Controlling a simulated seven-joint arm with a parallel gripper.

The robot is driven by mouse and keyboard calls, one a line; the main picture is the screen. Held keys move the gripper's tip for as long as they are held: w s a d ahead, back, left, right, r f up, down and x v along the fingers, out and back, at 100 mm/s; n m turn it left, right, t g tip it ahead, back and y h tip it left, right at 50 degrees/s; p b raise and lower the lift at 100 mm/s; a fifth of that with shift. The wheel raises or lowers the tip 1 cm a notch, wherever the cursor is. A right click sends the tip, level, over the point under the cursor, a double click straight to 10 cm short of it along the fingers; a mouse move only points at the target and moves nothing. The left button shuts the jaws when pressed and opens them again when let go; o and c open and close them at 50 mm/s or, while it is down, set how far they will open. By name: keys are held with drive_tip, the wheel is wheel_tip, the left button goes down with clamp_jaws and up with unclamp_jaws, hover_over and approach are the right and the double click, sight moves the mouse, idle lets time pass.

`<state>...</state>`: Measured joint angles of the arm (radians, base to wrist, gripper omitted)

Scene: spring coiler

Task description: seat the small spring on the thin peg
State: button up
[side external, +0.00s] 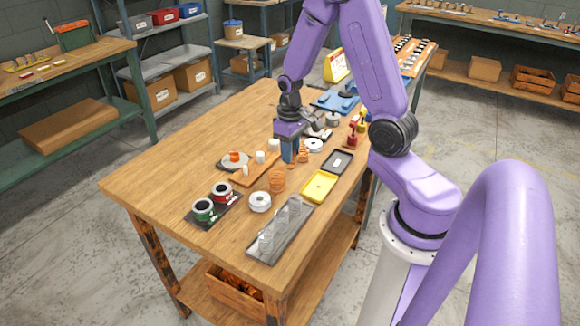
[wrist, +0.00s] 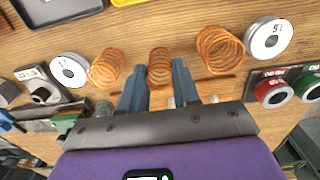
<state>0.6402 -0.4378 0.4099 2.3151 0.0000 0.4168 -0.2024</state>
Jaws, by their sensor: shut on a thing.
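My gripper (side external: 290,152) is low over the table, with its blue fingers shut on a copper spring. In the wrist view this small spring (wrist: 160,67) shows between the two fingertips (wrist: 158,85), and it is narrower than the springs on either side. I cannot tell whether it touches the table. A wooden board (side external: 238,181) with three upright white pegs is to the left of my gripper in the side view. The nearest peg (side external: 245,170) looks the thinnest. The middle peg (side external: 260,157) and far peg (side external: 274,145) look thicker. I see no spring on them.
A wider copper spring (wrist: 220,48) and another spring (wrist: 105,67) flank the held one. White spools (side external: 260,202) (wrist: 69,70) stand close by. A yellow tray (side external: 320,186), a grey tray (side external: 268,250) and red and green spools (side external: 204,209) are around. The table's left part is clear.

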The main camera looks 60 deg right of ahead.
drive_tip(key=shift+r, duration=2.05)
drive_tip(key=shift+w, duration=0.1)
drive_tip(key=w+a+r, duration=0.4)
drive_tip(key=w+a, duration=0.4)
drive_tip(key=w, duration=0.2)
drive_tip(key=shift+s+f, duration=0.1)
drive_tip(key=shift+f, duration=2.6)
drive_tip(key=shift+f, duration=1.85)
idle(0.3)
